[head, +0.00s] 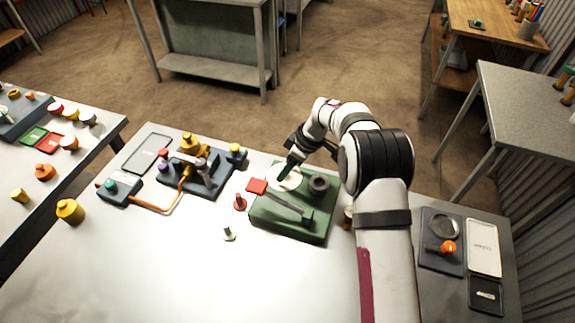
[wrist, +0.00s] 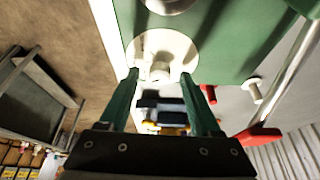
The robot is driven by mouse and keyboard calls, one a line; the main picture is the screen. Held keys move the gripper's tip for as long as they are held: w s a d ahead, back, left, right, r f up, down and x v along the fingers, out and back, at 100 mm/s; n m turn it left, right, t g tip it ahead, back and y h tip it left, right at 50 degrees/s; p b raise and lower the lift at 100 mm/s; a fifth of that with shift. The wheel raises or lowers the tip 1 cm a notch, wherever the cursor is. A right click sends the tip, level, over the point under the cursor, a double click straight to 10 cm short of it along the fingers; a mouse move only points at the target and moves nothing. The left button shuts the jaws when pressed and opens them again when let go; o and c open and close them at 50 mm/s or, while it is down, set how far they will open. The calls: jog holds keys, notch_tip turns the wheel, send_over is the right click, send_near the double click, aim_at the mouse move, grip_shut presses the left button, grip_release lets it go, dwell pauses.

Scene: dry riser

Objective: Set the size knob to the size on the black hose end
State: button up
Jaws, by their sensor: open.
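A green box-like fixture (head: 290,226) stands on the white table. On its top is a white round dial (head: 285,182) with a small white knob, which also shows in the wrist view (wrist: 160,70). My gripper (head: 290,168) is over this dial. In the wrist view my gripper (wrist: 160,78) is open, its two green fingers on either side of the knob; I cannot tell whether they touch it. A dark round fitting (head: 319,184) sits beside the dial; I cannot tell whether it is the black hose end. No size markings are readable.
A small white-based peg (head: 229,234) stands in front. A dark blue fixture (head: 195,174) with coloured fittings and an orange hose (head: 155,208) lies farther left. The front table is clear.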

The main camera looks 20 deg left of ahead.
grip_shut()
jog(key=m, duration=0.2)
jog(key=m+t, duration=0.1)
jog(key=m, duration=0.1)
jog(key=shift+s+m+t+h, duration=0.15)
jog(key=shift+m+t+h, duration=0.15)
dwell(0.3)
grip_release()
